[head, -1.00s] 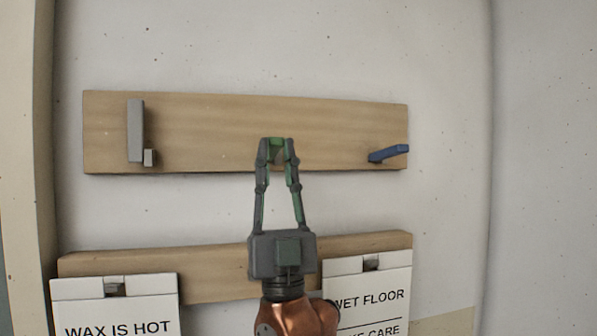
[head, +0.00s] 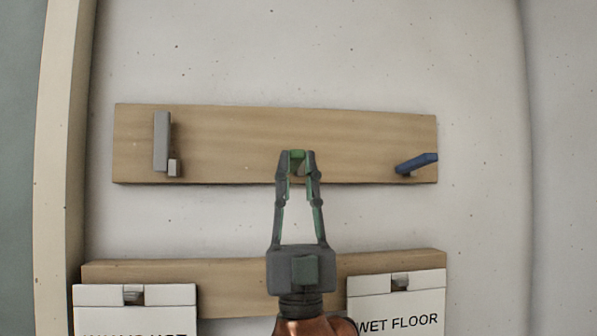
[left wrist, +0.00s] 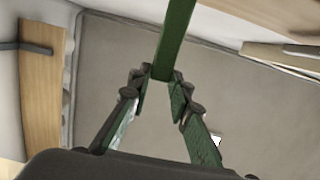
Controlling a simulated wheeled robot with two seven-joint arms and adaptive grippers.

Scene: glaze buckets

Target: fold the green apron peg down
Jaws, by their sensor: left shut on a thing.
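The green apron peg (head: 297,155) is on the upper wooden board (head: 230,145), between a grey peg and a blue peg. My left gripper (head: 297,163) is shut on the green peg, with its fingertips on either side of it. In the left wrist view the green peg (left wrist: 176,35) is a long bar running away from between the fingertips (left wrist: 160,80). The fingers partly hide the peg in the head view, so its exact tilt is hard to tell. My right gripper is not in view.
The grey peg (head: 162,142) stands upright flat to the board at left. The blue peg (head: 416,163) sticks out at right. A lower board (head: 230,278) carries two white signs, one at left (head: 160,296) and one at right (head: 395,290). The wall between the boards is bare.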

